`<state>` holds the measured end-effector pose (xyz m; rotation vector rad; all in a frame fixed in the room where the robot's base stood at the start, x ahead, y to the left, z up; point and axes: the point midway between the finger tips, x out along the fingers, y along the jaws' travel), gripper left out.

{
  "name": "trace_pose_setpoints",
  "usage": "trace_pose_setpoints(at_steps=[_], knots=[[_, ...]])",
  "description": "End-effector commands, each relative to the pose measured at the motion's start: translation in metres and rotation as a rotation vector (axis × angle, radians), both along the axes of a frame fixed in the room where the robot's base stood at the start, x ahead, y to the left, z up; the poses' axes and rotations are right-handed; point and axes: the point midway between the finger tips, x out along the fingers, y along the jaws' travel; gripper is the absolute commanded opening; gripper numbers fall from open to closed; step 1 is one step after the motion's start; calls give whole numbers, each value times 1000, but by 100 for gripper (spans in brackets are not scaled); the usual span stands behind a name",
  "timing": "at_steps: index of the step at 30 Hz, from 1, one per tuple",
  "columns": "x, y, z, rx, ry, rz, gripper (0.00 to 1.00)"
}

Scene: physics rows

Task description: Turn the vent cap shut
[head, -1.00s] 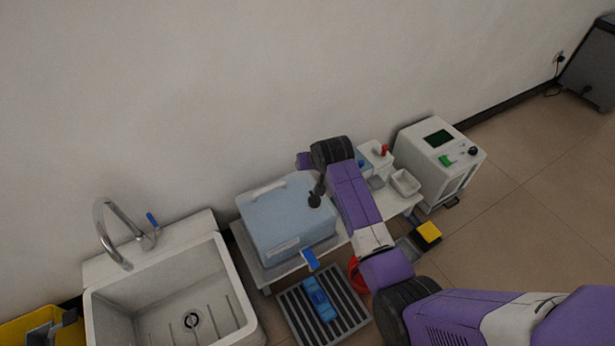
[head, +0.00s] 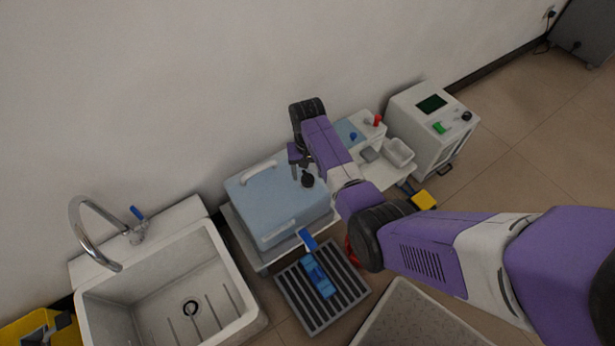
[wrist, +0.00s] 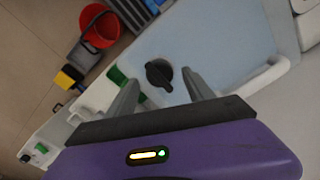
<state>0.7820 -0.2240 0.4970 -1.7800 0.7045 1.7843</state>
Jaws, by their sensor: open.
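The vent cap is a dark round knob with a raised grip bar on top of the light blue container (head: 281,208). The cap (head: 308,179) shows near the container's right side in the head view. In the wrist view the cap (wrist: 159,73) lies just beyond and between my fingertips, apart from both. My gripper (wrist: 160,86) is open and empty, its two grey fingers spread above the container top. In the head view my gripper (head: 300,163) is small and partly hidden by my wrist, close to the cap.
A blue-handled tap (head: 308,240) juts from the container's front above a slatted grate (head: 293,296) holding a blue object (head: 318,276). A sink (head: 150,290) stands left. A white machine (head: 435,130) and small tray (head: 398,152) stand right. A red bucket (wrist: 100,27) is on the floor.

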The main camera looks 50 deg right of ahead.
Motion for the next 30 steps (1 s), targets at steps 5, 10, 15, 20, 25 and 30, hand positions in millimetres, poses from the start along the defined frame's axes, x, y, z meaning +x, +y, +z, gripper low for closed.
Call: trace_pose_setpoints(at_steps=[5, 10, 15, 20, 25, 30], knots=[[0, 0, -19, 0, 0, 0, 61], [1, 0, -22, -1, -2, 0, 61], [0, 0, -22, -1, -2, 0, 61], [0, 0, -22, -1, -2, 0, 32], [0, 0, -22, -1, -2, 0, 0], [0, 0, -22, -1, -2, 8, 0]])
